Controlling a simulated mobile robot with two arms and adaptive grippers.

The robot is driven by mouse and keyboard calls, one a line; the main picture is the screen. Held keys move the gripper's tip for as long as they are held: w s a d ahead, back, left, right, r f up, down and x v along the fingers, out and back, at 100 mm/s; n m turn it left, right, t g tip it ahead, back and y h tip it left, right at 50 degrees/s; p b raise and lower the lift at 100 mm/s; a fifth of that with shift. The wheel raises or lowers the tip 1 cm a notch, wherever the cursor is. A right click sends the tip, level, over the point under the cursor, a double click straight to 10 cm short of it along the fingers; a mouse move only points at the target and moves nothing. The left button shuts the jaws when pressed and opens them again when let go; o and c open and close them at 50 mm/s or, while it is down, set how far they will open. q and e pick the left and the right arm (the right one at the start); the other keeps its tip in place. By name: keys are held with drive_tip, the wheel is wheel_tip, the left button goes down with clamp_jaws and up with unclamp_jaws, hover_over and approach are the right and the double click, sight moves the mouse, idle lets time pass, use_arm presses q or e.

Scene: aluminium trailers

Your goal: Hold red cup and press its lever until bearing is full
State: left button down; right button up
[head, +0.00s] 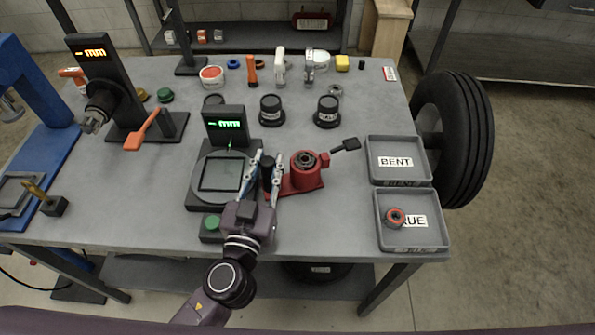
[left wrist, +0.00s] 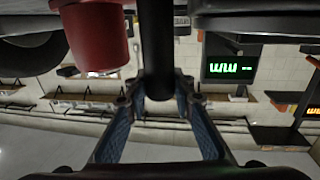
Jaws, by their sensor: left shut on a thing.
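The red cup (head: 304,181) stands on a red base on the table, with a ring-shaped bearing (head: 305,158) in its top. Its lever (head: 345,145) sticks out to the right and ends in a black paddle. My left gripper (head: 267,165) is shut on an upright black handle (head: 267,180) at the left end of the red base. In the left wrist view the handle (left wrist: 158,60) stands between the fingers, and the red cup (left wrist: 97,38) hangs beside it in the inverted picture. I cannot see how full the bearing is. My right gripper is not in view.
A gauge with a green display (head: 226,126) stands left of the cup. The BENT tray (head: 400,180) is empty; the TRUE tray (head: 420,240) holds a red-and-dark bearing (head: 396,217). Two black round pieces (head: 271,111) (head: 327,112) stand behind. The table in front of the cup is clear.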

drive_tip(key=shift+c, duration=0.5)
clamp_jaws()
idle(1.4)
